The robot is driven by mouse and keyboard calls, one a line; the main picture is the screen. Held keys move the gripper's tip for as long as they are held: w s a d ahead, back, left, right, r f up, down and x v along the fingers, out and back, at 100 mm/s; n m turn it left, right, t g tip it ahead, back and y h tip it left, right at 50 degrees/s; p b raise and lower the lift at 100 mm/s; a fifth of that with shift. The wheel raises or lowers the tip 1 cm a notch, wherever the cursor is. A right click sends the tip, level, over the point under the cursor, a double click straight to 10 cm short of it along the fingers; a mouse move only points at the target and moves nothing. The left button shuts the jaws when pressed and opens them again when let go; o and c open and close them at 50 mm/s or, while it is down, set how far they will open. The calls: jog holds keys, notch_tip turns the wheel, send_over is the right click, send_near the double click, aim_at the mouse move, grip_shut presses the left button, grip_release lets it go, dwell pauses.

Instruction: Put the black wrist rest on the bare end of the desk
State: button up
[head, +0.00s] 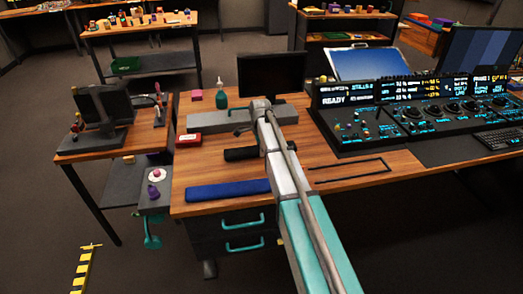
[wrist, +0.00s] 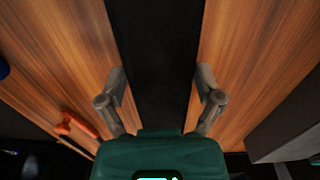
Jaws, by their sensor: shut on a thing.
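The black wrist rest (head: 240,154) shows as a short dark bar just left of my arm in the head view; my arm hides the rest of it. In the wrist view the black wrist rest (wrist: 155,50) is a wide dark strip running up between my fingers. My gripper (wrist: 160,86) is shut on it, one finger along each side. My arm hides the gripper in the head view. I cannot tell whether the rest touches the desk or hangs just above it. The wooden desk (head: 225,173) has bare wood around the rest.
A blue bar (head: 228,190) lies at the desk's front left edge. A red box (head: 188,140), a green bottle (head: 220,88), a grey slab (head: 205,122) and a monitor (head: 270,75) stand behind. A thin black outline (head: 350,172) and the console (head: 410,115) are on the right.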

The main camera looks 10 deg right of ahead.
jog(key=shift+f, duration=0.15)
jog(key=o, duration=1)
notch_tip(320, 180, up, 12)
jog(key=p, duration=1.2)
jog(key=shift+r, duration=0.2)
dwell(0.3)
